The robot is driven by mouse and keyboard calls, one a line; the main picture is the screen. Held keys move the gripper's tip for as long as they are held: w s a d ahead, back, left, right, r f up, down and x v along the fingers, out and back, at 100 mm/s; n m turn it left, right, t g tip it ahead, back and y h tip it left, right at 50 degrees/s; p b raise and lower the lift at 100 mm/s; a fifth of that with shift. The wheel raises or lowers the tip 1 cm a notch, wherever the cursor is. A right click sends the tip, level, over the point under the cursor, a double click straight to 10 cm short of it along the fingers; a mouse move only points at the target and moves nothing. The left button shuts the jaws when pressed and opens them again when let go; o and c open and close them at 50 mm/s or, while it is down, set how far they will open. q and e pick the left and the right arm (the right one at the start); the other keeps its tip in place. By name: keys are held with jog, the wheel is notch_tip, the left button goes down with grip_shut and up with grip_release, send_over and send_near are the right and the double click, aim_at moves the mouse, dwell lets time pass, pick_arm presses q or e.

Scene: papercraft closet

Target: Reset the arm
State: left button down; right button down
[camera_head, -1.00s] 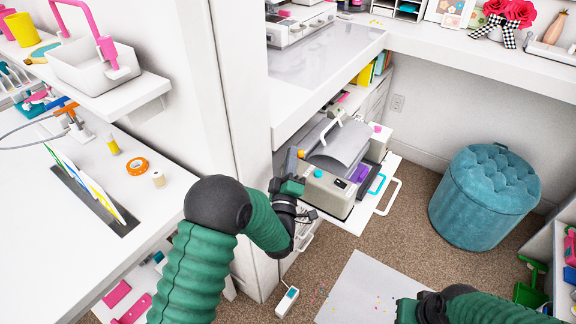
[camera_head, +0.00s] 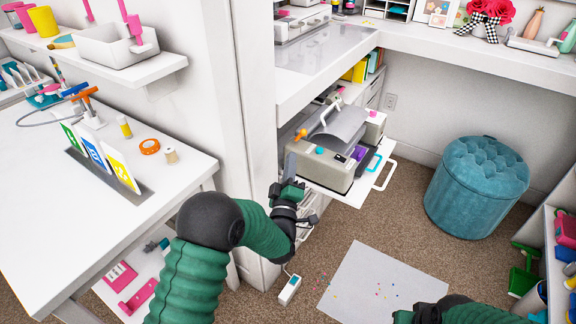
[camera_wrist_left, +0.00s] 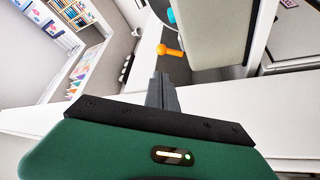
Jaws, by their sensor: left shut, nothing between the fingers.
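My left gripper (camera_head: 290,166) is shut and empty. It points up beside the left end of a grey and cream machine (camera_head: 327,168) that stands on a pulled-out white shelf (camera_head: 380,178). In the left wrist view the shut fingers (camera_wrist_left: 162,90) point toward an orange knob (camera_wrist_left: 170,50) on the machine, with a gap between them. My right arm comes in at the lower right of the head view; its end (camera_head: 420,314) is cut off by the frame edge, so its fingers cannot be made out.
A teal round ottoman (camera_head: 477,185) stands at the right on the carpet. A white sheet (camera_head: 375,285) with small colored bits lies on the floor. A white worktable (camera_head: 60,200) is at the left, and a counter edge (camera_head: 320,80) is above the machine.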

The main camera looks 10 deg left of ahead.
pick_arm(q)
jog(key=shift+w+f, duration=0.2)
jog(key=shift+w, duration=0.05)
jog(key=shift+s+r, duration=0.1)
